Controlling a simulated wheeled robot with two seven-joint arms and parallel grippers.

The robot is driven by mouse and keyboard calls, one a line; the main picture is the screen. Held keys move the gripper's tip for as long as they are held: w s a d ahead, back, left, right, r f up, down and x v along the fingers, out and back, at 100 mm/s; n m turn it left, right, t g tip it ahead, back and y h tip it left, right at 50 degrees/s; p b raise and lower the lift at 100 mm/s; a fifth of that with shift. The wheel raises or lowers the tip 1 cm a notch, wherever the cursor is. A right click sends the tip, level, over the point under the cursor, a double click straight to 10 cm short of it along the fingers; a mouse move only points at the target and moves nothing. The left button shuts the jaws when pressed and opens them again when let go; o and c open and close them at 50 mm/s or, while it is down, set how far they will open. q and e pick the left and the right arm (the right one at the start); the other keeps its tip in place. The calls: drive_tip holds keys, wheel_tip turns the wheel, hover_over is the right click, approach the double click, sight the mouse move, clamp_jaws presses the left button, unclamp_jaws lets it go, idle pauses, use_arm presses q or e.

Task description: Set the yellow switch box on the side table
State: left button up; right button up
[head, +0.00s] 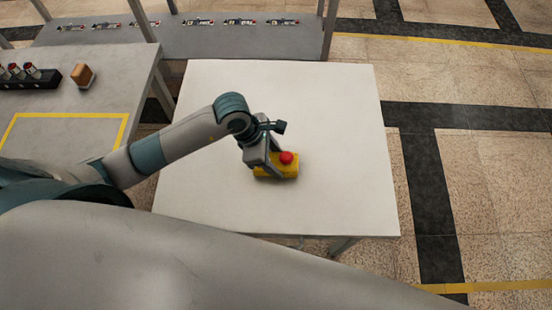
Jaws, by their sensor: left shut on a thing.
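The yellow switch box (290,172) with a red button on top is at the middle of the white side table (340,110). My left gripper (268,166) is shut on the box, its fingers around the box's sides. The box is at or very near the table top; I cannot tell whether it touches. My left arm reaches in from the left over the table. My right gripper is not in view.
A grey workbench (70,102) with a yellow taped outline stands at the left. It carries a black rack (28,80) of red-topped items and an orange-brown block (82,75). A grey shelf (200,38) with several small parts is behind. The side table is otherwise clear.

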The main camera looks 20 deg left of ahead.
use_arm(q)
drive_tip(key=o, duration=1.3)
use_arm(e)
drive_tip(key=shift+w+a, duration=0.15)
use_arm(q)
drive_tip(key=shift+r, duration=0.1)
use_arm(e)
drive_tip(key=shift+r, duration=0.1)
use_arm(q)
drive_tip(key=shift+a+r, duration=0.1)
drive_tip(key=shift+r, duration=0.1)
drive_tip(key=b+v, duration=0.1)
drive_tip(key=v, duration=1)
drive_tip(key=shift+s+a+r+b, duration=0.1)
drive_tip(key=shift+a+r+b, duration=0.1)
drive_tip(key=shift+b, duration=0.2)
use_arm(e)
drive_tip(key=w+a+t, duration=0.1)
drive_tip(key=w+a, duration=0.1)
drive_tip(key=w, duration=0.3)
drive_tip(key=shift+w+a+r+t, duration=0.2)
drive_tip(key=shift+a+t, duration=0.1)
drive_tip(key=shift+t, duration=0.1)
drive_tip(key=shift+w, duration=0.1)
